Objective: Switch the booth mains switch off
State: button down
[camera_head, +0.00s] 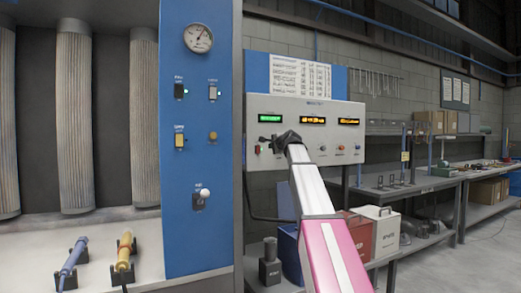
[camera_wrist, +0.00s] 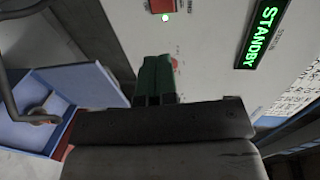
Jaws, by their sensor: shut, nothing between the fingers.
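A white control box (camera_head: 318,132) hangs on the wall with one green and two amber displays. The green display (camera_head: 269,118) reads STANDBY in the wrist view (camera_wrist: 263,34). My gripper (camera_head: 274,146) is in front of the lower left of this box. In the wrist view its green fingers (camera_wrist: 153,78) are shut and empty, pointing at the box face. A red switch (camera_wrist: 161,5) with a lit green lamp is at that view's top edge, apart from the fingers. Its label is too small to read, so I cannot tell whether it is the booth mains switch.
A blue panel (camera_head: 200,235) at left carries a gauge (camera_head: 198,38), a black switch (camera_head: 179,90), a white switch (camera_head: 212,92) and a yellow switch (camera_head: 180,141). Below the box are a red case (camera_head: 357,233) and a white case (camera_head: 384,229). Benches stand at right.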

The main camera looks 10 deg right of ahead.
aim_at(258, 148)
jog(key=x, duration=0.8)
jog(key=r+x, duration=0.1)
jog(key=x, duration=0.4)
jog(key=shift+w, duration=0.2)
jog(key=shift+w+a, duration=0.2)
jog(key=shift+w, duration=0.15)
jog(key=shift+w+a+r, duration=0.1)
jog(key=shift+w+r, duration=0.05)
jog(key=shift+w, duration=0.15)
jog(key=shift+s, duration=0.5)
jog(key=r+v, duration=0.2)
jog(key=v, duration=1.1)
jog(key=shift+w, duration=0.3)
